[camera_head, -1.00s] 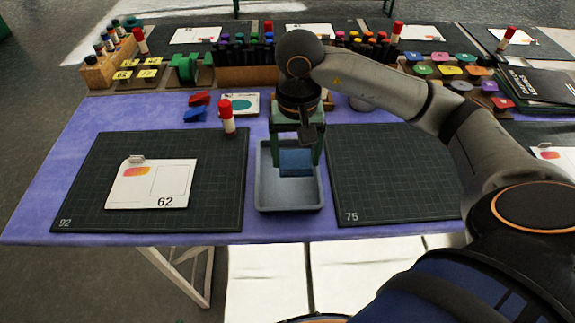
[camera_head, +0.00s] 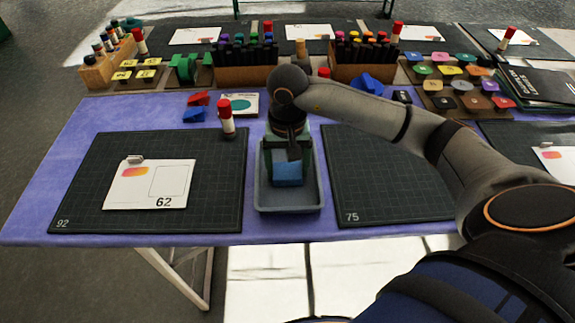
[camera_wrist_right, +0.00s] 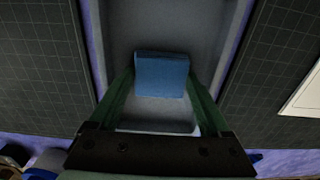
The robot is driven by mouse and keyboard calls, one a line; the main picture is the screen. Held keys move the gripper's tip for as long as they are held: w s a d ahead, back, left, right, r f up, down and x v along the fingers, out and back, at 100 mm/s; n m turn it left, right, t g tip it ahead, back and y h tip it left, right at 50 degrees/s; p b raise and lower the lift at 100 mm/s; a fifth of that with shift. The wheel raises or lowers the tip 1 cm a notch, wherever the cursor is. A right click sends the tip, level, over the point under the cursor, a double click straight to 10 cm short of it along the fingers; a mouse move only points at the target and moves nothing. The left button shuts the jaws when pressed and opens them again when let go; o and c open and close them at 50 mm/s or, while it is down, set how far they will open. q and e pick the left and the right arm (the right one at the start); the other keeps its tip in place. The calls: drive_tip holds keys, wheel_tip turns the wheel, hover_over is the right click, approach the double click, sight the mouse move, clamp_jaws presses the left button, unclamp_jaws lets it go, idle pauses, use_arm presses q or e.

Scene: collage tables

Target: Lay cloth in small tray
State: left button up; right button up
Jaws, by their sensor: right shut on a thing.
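A small blue folded cloth (camera_head: 288,174) is over the grey tray (camera_head: 290,206) between the two cutting mats. My right gripper (camera_head: 288,164) points down into the tray and is shut on the cloth. In the right wrist view the cloth (camera_wrist_right: 161,75) sits between the green fingers of the right gripper (camera_wrist_right: 161,84), with the tray floor (camera_wrist_right: 150,30) around it. I cannot tell whether the cloth touches the tray floor. My left gripper does not show in the head view.
A dark mat marked 92 (camera_head: 90,190) with a card (camera_head: 150,184) lies left of the tray, and a mat marked 75 (camera_head: 375,190) lies right. A red-capped glue stick (camera_head: 227,120) stands near the tray's left back corner. Marker racks (camera_head: 245,75) stand behind.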

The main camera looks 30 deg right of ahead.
sight(287, 170)
drive_tip(key=o, duration=1.1)
drive_tip(key=shift+o, duration=0.2)
drive_tip(key=shift+r+p, duration=0.15)
drive_tip(key=shift+p, duration=0.15)
drive_tip(key=shift+r, duration=0.35)
wheel_tip(287, 170, up, 11)
drive_tip(key=p, duration=0.1)
drive_tip(key=shift+r, duration=0.15)
